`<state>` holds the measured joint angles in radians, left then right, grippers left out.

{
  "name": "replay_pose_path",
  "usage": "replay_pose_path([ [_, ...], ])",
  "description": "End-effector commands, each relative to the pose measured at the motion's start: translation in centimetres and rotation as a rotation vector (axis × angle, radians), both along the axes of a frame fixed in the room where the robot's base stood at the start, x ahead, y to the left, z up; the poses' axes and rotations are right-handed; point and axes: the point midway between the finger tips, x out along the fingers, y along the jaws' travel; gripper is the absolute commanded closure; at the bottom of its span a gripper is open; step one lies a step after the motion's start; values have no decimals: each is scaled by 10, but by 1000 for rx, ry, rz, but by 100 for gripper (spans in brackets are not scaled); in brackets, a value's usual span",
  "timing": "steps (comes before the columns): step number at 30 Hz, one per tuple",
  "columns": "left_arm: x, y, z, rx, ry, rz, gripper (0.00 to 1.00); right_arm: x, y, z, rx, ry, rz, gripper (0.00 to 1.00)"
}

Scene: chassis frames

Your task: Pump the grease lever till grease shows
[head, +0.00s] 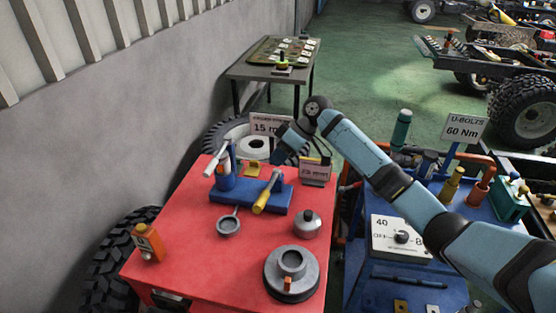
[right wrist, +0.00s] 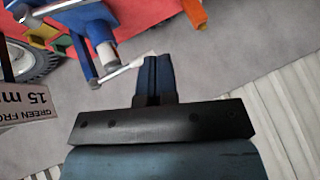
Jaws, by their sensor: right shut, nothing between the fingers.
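The grease pump, a blue base (head: 228,193) with an upright blue body (head: 225,182), stands on the red bench top. Its pale lever (head: 216,158) rises at the left end of the base, tilted. A yellow-handled part (head: 264,197) lies across the base's right side. My right gripper (head: 277,158) reaches in from behind the base; its fingertips are hard to make out there. In the right wrist view its blue fingers (right wrist: 157,66) are shut and empty. A pale rod (right wrist: 122,73) ends right beside the fingertips; contact cannot be told. I cannot make out grease.
The red bench (head: 190,258) also holds a grey hub (head: 291,275), a small pot (head: 306,224), a grey ring (head: 228,226) and an orange block (head: 148,243). Signs stand behind, including a 15 mm sign (head: 268,125). A blue bench (head: 385,285) is at right; a wall is at left.

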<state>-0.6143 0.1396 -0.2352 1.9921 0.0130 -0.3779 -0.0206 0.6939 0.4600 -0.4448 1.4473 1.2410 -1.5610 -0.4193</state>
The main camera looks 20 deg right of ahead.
Motion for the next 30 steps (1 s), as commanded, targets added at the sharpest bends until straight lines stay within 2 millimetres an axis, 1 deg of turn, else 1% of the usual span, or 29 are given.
replay_pose_path([
  [1, 0, 0, 4, 0, 0, 0, 15, 0, 8, -8, 2, 3, 2, 100],
  [3, 0, 0, 7, 0, 0, 0, 15, 1, 18, -20, 1, 5, 0, 100],
  [10, 1, 1, 15, 1, -2, 1, 15, 6, 47, -58, 0, 4, 1, 100],
  [15, 1, 3, 22, 5, -8, 5, 15, -5, 44, -81, -1, 3, -2, 100],
  [21, 1, 5, 24, 6, -8, 9, 15, -9, 44, -93, -1, 2, -1, 100],
  [30, 0, 4, 22, 6, -4, 9, 15, -9, 44, -94, -1, 1, -1, 100],
])
